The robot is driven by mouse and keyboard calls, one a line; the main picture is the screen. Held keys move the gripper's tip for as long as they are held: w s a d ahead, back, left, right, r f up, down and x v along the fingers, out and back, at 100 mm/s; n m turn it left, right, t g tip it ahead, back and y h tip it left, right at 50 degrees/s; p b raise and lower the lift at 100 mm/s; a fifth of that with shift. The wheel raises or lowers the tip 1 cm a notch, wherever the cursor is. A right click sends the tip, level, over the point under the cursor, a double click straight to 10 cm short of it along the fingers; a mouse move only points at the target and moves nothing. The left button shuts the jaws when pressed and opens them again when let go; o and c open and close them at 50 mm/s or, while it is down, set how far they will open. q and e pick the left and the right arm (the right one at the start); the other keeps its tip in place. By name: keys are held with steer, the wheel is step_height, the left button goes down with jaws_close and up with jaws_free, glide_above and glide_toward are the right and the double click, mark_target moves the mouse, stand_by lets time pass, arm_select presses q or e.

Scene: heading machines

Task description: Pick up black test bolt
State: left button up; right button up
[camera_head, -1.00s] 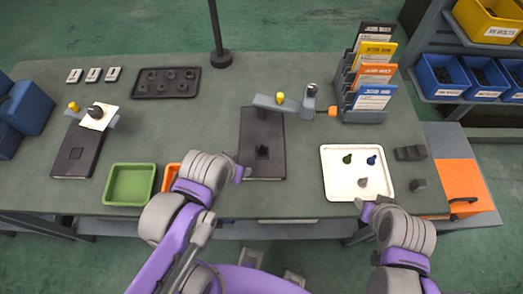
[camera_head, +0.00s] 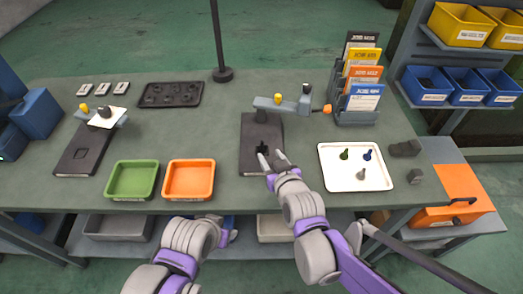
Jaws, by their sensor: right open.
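A black fixture plate (camera_head: 248,160) lies in the middle of the bench, with a dark shape (camera_head: 261,145) on it that I cannot clearly make out as a bolt or a recess. My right gripper (camera_head: 271,157) is open over the plate's lower right part, its fingertips close to that dark shape. Nothing shows between the fingers. The white tray (camera_head: 334,181) to the right holds an olive bolt (camera_head: 345,153), a blue bolt (camera_head: 367,155) and a grey bolt (camera_head: 361,174). My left gripper (camera_head: 228,236) is low, in front of the bench edge; its jaws are unclear.
A green bin (camera_head: 132,196) and an orange bin (camera_head: 189,196) stand at the front left. A gauge arm with a yellow knob (camera_head: 278,99) stands behind the plate. A card rack (camera_head: 359,115) is at the back right. A second black plate (camera_head: 75,161) lies far left.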

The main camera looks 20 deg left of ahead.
mark_target(263, 144)
steer(key=x, duration=0.3)
steer(key=shift+w, duration=0.1)
steer(key=x, duration=0.5)
steer(key=shift+w+a+r, duration=0.1)
steer(key=shift+a+r, duration=0.15)
steer(key=shift+a, duration=0.05)
steer(key=shift+c, duration=0.3)
jaws_close()
